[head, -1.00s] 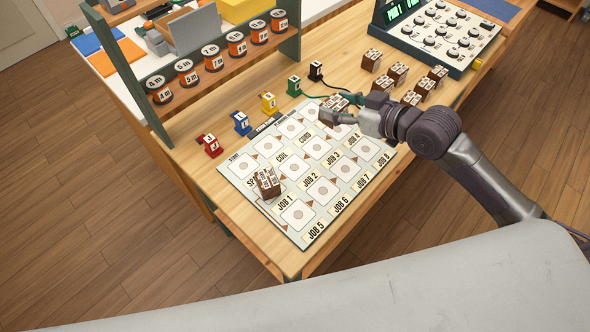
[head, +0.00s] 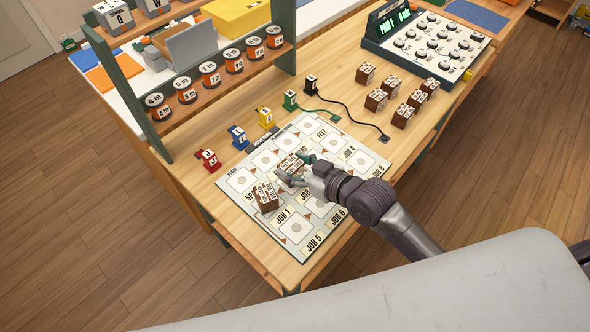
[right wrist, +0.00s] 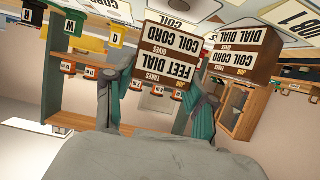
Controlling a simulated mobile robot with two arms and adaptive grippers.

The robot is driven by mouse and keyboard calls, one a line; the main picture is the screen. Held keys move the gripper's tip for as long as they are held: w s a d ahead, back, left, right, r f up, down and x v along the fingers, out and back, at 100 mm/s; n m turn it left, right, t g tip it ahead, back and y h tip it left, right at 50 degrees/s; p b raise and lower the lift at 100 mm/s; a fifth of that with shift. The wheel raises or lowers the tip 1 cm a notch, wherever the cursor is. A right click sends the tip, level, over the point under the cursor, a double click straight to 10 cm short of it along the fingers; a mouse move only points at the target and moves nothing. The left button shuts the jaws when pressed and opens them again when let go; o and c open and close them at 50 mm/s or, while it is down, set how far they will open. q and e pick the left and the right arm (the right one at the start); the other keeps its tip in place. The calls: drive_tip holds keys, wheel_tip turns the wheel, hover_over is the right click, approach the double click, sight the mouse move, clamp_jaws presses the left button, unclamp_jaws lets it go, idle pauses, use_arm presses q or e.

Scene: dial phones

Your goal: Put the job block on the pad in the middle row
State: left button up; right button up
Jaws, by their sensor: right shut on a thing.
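My right gripper (head: 298,172) is shut on a brown job block (head: 289,161) with white labels, over the middle of the white board (head: 240,205) of round-marked pads. In the right wrist view the held block (right wrist: 170,63) sits between the fingers, its labels upside down, reading FEET, DIAL, COIL, CORD. I cannot tell whether it touches the board. A second brown block (head: 266,197) stands on the board's left part, also visible beside the held one in the right wrist view (right wrist: 237,53). The pad under the held block is hidden. My left gripper is not in view.
Several brown blocks (head: 403,115) stand right of the board. Small red (head: 207,160), blue (head: 238,136), yellow (head: 265,116) and green (head: 290,99) pieces line its far side. A black cord (head: 355,112) lies behind it. A shelf (head: 190,105) with spools rises at left.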

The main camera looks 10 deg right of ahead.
drive_tip(key=shift+f, duration=1.2)
drive_tip(key=o, duration=1.2)
drive_tip(key=shift+f, duration=0.1)
drive_tip(key=shift+c, duration=0.2)
drive_tip(key=shift+s+d+r, duration=0.1)
drive_tip(key=shift+r, duration=0.1)
drive_tip(key=v, duration=1)
drive_tip(key=shift+s+d+b, duration=0.1)
drive_tip(key=shift+s+b, duration=0.15)
drive_tip(key=shift+b, duration=0.05)
drive_tip(key=shift+s+d+r, duration=0.3)
drive_tip(key=shift+s+r, duration=0.05)
drive_tip(key=shift+s, duration=0.1)
